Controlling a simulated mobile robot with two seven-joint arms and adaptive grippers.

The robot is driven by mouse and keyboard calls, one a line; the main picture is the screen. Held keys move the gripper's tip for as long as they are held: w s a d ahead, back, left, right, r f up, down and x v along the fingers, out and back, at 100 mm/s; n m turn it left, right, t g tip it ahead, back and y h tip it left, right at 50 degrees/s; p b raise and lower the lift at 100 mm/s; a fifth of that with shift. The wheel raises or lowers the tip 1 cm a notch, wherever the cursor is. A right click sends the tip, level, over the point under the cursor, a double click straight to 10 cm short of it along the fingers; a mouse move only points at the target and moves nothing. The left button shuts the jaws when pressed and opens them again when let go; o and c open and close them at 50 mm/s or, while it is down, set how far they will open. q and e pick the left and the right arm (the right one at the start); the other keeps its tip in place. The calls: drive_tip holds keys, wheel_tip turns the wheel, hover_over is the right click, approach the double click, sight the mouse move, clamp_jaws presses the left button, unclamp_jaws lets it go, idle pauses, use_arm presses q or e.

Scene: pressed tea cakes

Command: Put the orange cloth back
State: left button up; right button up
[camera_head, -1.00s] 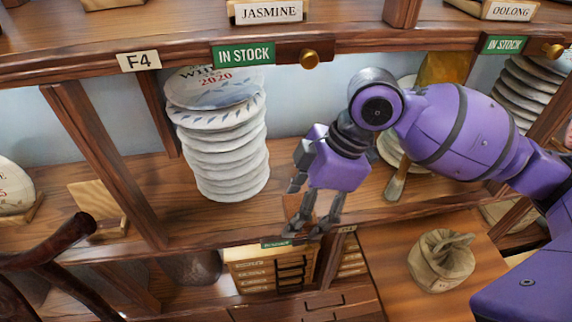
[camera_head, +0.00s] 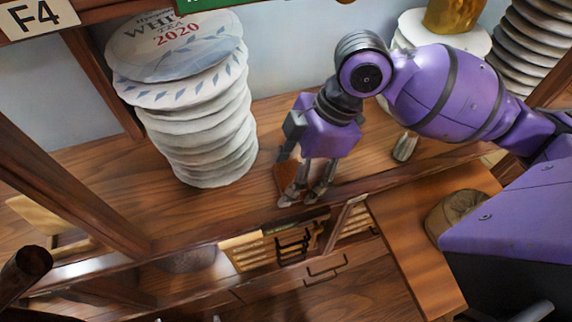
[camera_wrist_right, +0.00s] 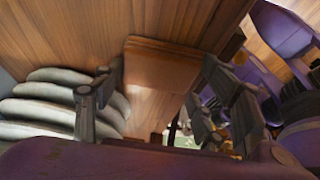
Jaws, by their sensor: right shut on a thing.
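The orange cloth (camera_head: 284,178) looks like a small folded, brownish-orange piece, partly hidden behind the fingers of my right gripper (camera_head: 299,199). The right gripper points down and is shut on it, near the front edge of the wooden shelf. In the right wrist view the cloth (camera_wrist_right: 160,62) shows as a flat folded slab between the fingers of the right gripper (camera_wrist_right: 158,80), in front of wooden boards. I cannot tell whether the cloth touches the shelf. My left gripper is not in view.
A tall stack of white wrapped tea cakes (camera_head: 205,125) stands left of the right gripper. A wooden divider (camera_head: 65,185) is farther left. An amber object (camera_head: 452,14) and another stack (camera_head: 520,55) stand at the upper right. A sack (camera_head: 455,212) lies lower right. Shelf board between is clear.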

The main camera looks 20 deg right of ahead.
drive_tip(key=shift+w+r, duration=0.15)
drive_tip(key=shift+w, duration=0.2)
drive_tip(key=o, duration=0.8)
drive_tip(key=shift+d, duration=0.1)
drive_tip(key=shift+o, duration=1.4)
drive_tip(key=shift+s, duration=0.1)
drive_tip(key=shift+o, duration=0.2)
drive_tip(key=p+v, duration=0.1)
drive_tip(key=v, duration=0.5)
drive_tip(key=shift+r, duration=0.3)
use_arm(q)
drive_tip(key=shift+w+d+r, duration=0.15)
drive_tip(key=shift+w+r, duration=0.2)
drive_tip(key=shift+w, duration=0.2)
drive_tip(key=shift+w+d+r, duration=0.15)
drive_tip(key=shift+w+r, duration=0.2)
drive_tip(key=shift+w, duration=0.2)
use_arm(e)
drive_tip(key=shift+d+r, duration=0.2)
drive_tip(key=shift+r, duration=0.25)
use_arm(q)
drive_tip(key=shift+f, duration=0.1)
